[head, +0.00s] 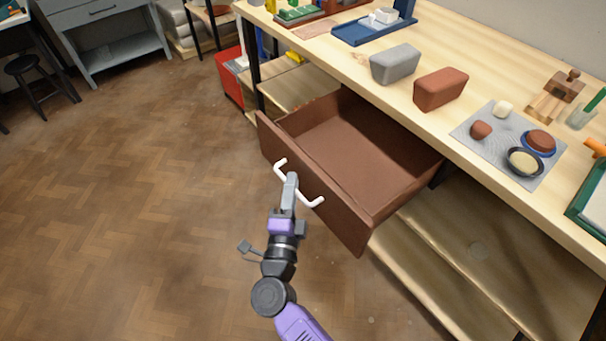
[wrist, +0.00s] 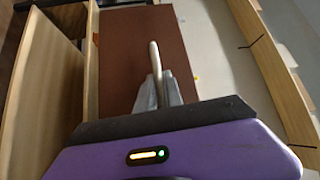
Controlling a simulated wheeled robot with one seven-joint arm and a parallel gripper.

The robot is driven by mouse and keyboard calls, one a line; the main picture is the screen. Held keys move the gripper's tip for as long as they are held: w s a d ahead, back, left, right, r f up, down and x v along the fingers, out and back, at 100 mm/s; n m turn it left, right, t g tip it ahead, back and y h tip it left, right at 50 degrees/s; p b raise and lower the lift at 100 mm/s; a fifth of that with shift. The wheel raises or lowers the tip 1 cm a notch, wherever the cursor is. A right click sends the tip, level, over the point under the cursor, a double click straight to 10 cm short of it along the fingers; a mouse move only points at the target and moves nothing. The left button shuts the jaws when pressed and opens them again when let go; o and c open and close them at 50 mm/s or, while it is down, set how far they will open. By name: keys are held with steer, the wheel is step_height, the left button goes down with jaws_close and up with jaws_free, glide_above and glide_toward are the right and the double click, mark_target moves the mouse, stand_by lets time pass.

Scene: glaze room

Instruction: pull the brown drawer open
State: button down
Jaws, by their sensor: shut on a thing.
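The brown drawer (head: 345,150) stands pulled well out from under the wooden worktable in the head view. Its inside looks empty. Its front panel (head: 355,233) carries a white bar handle (head: 314,202). My gripper (head: 291,181) is at the middle of the handle, its fingers shut on it. In the wrist view the handle (wrist: 155,58) rises from between my fingertips (wrist: 159,88), with the brown drawer front (wrist: 125,50) behind it. The part of the handle between the fingers is hidden.
The worktable (head: 455,55) holds a grey block (head: 395,64), a reddish-brown block (head: 440,89) and a grey mat (head: 470,128) with small bowls and lumps. A lower shelf (head: 440,240) lies beneath. A red box (head: 229,83) stands behind the drawer. The floor (head: 130,200) at left is clear.

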steer(key=shift+s+f, duration=0.1)
steer(key=c, duration=1.8)
jaws_free()
steer(key=shift+a, duration=0.1)
steer(key=shift+o, duration=0.2)
steer(key=v, duration=0.7)
steer(key=shift+s, duration=0.4)
steer(key=shift+a, duration=0.1)
